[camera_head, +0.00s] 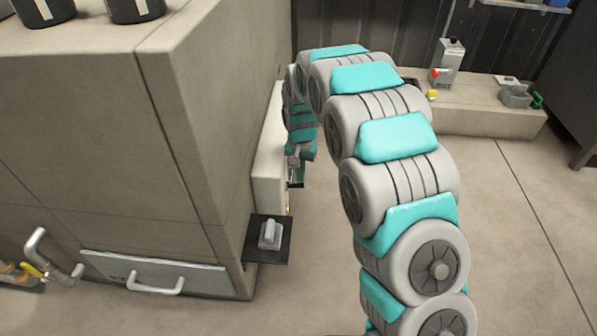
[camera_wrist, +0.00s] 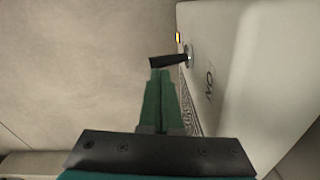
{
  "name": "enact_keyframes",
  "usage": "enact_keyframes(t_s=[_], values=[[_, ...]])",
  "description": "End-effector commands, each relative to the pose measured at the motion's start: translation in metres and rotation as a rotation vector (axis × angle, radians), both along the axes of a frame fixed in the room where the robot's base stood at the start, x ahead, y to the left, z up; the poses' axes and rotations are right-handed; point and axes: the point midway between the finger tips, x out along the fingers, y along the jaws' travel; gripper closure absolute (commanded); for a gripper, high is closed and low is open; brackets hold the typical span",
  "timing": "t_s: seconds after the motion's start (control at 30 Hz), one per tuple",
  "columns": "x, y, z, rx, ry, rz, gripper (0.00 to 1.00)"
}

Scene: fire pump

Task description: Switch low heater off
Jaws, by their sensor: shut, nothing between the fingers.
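The low heater appears to be the white box (camera_head: 268,165) on the side of the large beige block; it also fills the right of the wrist view (camera_wrist: 255,75). A black switch lever (camera_wrist: 169,62) sticks out leftward from a silver pivot on its face, near the printed word "ON" (camera_wrist: 210,87). A small orange light (camera_wrist: 178,38) glows beside the pivot. My gripper (camera_wrist: 160,74) has its green fingers shut and empty, tips right at the lever's free end; I cannot tell whether they touch. In the head view my gripper (camera_head: 296,178) is small and partly hidden beside the box.
The large beige block (camera_head: 100,130) stands at the left, with a handled drawer (camera_head: 155,275). A black plate (camera_head: 252,246) holding a grey piece (camera_head: 270,235) juts out below the heater. A low ledge (camera_head: 480,115) with a red-button box (camera_head: 447,62) lies behind. Floor at right is clear.

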Motion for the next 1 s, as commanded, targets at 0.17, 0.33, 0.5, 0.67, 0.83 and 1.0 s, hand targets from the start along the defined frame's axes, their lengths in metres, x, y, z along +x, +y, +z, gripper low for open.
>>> enact_keyframes(t_s=[0.17,0.33,0.5,0.67,0.83,1.0], values=[[-0.002,-0.007,-0.006,0.135,-0.001,-0.006,1.0],[-0.001,-0.011,-0.014,0.266,-0.006,-0.006,1.0],[-0.001,-0.013,-0.015,0.308,-0.01,0.001,1.0],[-0.001,-0.013,-0.015,0.306,-0.009,0.001,1.0],[-0.001,-0.013,-0.01,0.306,-0.01,0.0,1.0],[-0.001,-0.013,-0.002,0.306,-0.01,0.0,1.0]])
